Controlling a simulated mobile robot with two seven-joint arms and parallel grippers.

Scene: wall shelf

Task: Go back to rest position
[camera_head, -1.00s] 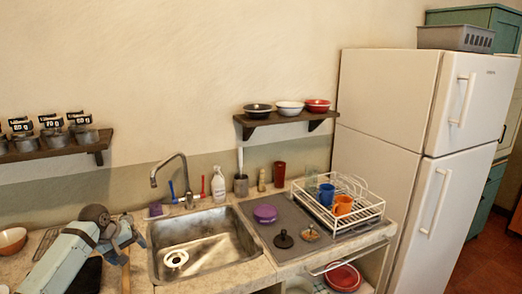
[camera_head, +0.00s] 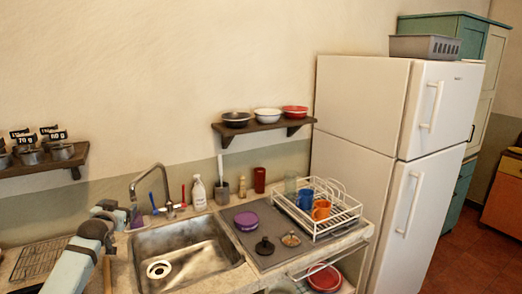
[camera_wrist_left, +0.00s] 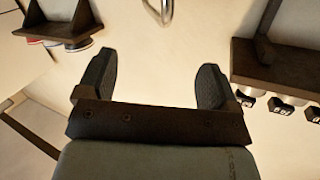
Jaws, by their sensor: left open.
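My left gripper (camera_head: 128,214) is at the lower left in the head view, over the counter just left of the sink (camera_head: 185,250). In the left wrist view its two dark fingers (camera_wrist_left: 155,85) stand wide apart with nothing between them. Beyond them is the bare wall, with part of the faucet at the top edge. My right gripper is not in view.
A wall shelf (camera_head: 262,127) holds three bowls. Another shelf (camera_head: 45,165) at the left holds several small pots. A white dish rack (camera_head: 335,215) with cups stands right of the sink, beside the fridge (camera_head: 365,110). Bottles and utensils line the back of the counter.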

